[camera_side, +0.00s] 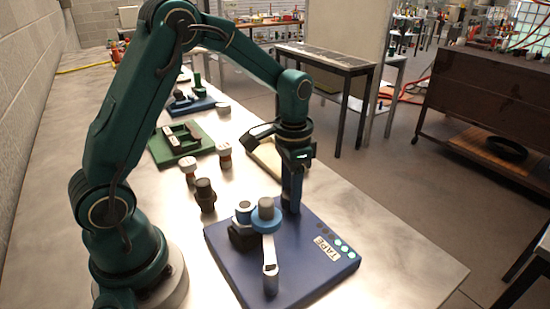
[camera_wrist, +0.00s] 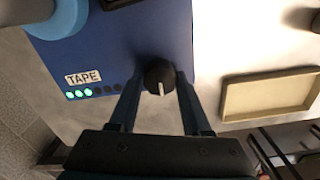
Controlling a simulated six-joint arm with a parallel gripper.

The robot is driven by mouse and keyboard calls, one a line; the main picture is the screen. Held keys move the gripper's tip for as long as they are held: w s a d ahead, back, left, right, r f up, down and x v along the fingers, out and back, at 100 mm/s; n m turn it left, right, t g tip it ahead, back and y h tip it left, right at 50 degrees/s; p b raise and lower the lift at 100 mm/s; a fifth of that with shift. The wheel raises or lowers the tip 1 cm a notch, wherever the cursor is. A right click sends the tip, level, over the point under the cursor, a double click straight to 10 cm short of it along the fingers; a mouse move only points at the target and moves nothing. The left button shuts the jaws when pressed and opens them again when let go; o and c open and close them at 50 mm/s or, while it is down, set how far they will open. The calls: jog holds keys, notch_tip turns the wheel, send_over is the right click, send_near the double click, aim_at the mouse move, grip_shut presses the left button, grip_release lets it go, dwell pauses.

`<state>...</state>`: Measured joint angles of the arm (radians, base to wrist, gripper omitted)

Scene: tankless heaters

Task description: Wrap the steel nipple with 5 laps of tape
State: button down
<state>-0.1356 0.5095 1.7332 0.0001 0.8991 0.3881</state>
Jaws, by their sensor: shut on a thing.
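The blue tape fixture (camera_side: 310,277) sits at the table's near end, with a TAPE label (camera_side: 326,248) and a row of small lights (camera_side: 344,248). Three lights are lit; the others are dark. A grey cylinder (camera_side: 265,202), apparently the steel nipple, stands upright in a blue ring (camera_side: 266,219). It shows at the upper left of the wrist view (camera_wrist: 24,10). My gripper (camera_side: 291,208) points down at the fixture's far right corner. In the wrist view its fingers are shut on a black knob (camera_wrist: 158,76) with a white pointer mark.
A white-topped arm (camera_side: 270,250) and a black block (camera_side: 242,238) stand on the fixture beside the ring. A dark fitting (camera_side: 205,195) and several pale-capped fittings stand behind. A beige tray (camera_wrist: 270,94) lies beside the fixture. A green fixture (camera_side: 180,144) is farther back.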

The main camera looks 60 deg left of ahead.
dwell(0.4)
jog(key=shift+c, duration=1.8)
grip_release()
jog(key=shift+r, duration=2.6)
